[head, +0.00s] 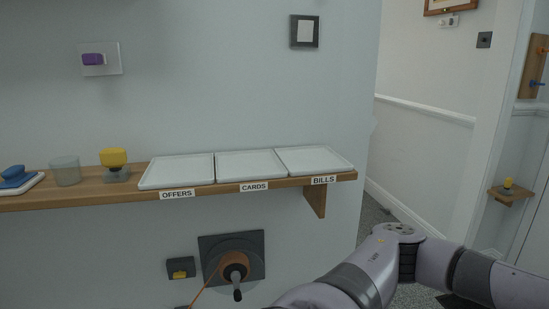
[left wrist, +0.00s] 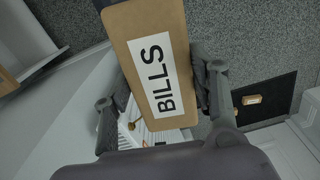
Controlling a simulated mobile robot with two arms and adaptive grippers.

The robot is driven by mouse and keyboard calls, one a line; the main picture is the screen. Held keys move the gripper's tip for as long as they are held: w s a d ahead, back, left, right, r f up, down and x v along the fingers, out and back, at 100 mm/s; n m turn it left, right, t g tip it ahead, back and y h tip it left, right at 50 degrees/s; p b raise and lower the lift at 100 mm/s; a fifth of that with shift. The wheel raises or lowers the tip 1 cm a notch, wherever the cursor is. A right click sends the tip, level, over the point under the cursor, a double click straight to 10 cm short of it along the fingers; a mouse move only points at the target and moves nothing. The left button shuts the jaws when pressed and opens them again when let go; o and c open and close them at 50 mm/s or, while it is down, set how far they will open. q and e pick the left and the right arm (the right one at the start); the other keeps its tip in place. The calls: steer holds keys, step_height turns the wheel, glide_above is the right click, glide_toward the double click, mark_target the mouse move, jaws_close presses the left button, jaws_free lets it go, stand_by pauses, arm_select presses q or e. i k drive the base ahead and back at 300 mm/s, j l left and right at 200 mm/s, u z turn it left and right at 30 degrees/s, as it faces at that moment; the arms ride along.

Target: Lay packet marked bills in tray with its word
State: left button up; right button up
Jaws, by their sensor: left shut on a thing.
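The packet (left wrist: 155,62), a brown envelope with a white label reading BILLS, is in the left wrist view. My left gripper (left wrist: 160,76) is shut on it, with one finger along each side. The packet is held tilted above a grey carpet. In the head view the white tray over the BILLS label (head: 314,160) is at the right end of the wooden wall shelf and looks empty. The packet and both grippers are out of the head view. My right gripper is in neither view.
Beside it on the shelf (head: 90,195) are the CARDS tray (head: 251,165) and OFFERS tray (head: 178,171), both empty. Further left are a yellow-topped item (head: 114,158), a clear cup (head: 66,171) and a blue item (head: 14,174). A crank (head: 236,266) projects below the shelf.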

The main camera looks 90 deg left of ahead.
mark_target(311, 160)
steer(key=u, duration=0.4)
steer(key=i+u, duration=0.1)
steer(key=u, duration=0.75)
steer(key=i+l+u, duration=0.1)
steer(key=u, duration=0.75)
steer(key=l, duration=0.1)
